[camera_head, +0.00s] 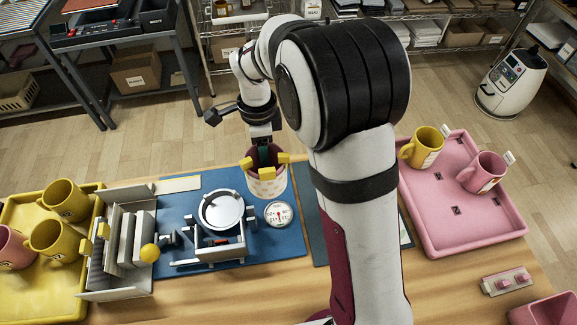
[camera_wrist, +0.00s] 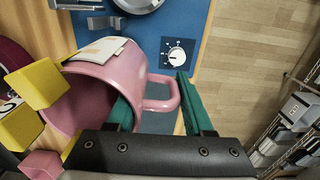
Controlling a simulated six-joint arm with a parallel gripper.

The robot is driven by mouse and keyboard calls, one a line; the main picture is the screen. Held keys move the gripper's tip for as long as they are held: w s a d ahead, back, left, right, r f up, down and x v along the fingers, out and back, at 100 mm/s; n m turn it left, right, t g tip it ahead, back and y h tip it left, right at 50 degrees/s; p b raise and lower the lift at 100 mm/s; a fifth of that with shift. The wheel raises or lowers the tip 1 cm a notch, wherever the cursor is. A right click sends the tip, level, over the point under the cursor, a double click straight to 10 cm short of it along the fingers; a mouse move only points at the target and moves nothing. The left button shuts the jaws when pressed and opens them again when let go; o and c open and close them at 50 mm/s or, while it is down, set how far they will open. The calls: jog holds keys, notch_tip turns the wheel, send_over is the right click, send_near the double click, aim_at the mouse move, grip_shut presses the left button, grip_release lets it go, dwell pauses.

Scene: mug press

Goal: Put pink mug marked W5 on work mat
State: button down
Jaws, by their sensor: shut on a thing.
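A pink mug (camera_wrist: 140,62) hangs in my gripper (camera_wrist: 160,105), tilted in the wrist view, with a white label patch on its side. One teal finger lies at its mouth and the other beyond its handle. In the head view the mug (camera_head: 268,187) is upright above the back right of the blue mat (camera_head: 285,248), with yellow blocks at its rim. My gripper (camera_head: 264,156) reaches down into its mouth. The mark W5 is not readable. A darker grey mat (camera_head: 319,240) lies to the right, partly hidden by my arm. I cannot tell which mat is the work mat.
A yellow tray (camera_head: 30,308) with mugs is at left; a pink tray (camera_head: 470,235) with two mugs is at right.

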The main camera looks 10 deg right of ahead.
jog(key=s+d+f, duration=0.1)
jog(key=s+d, duration=0.1)
jog(key=d, duration=2.2)
jog(key=w+a+f, duration=0.2)
jog(key=a, duration=0.1)
jog(key=w+a+f, duration=0.5)
jog(key=shift+a, duration=0.3)
notch_tip(320, 180, down, 4)
jog(key=shift+w+a, duration=0.1)
jog(key=shift+w, duration=0.05)
jog(key=shift+f, duration=0.1)
jog(key=shift+c, duration=1.4)
grip_release()
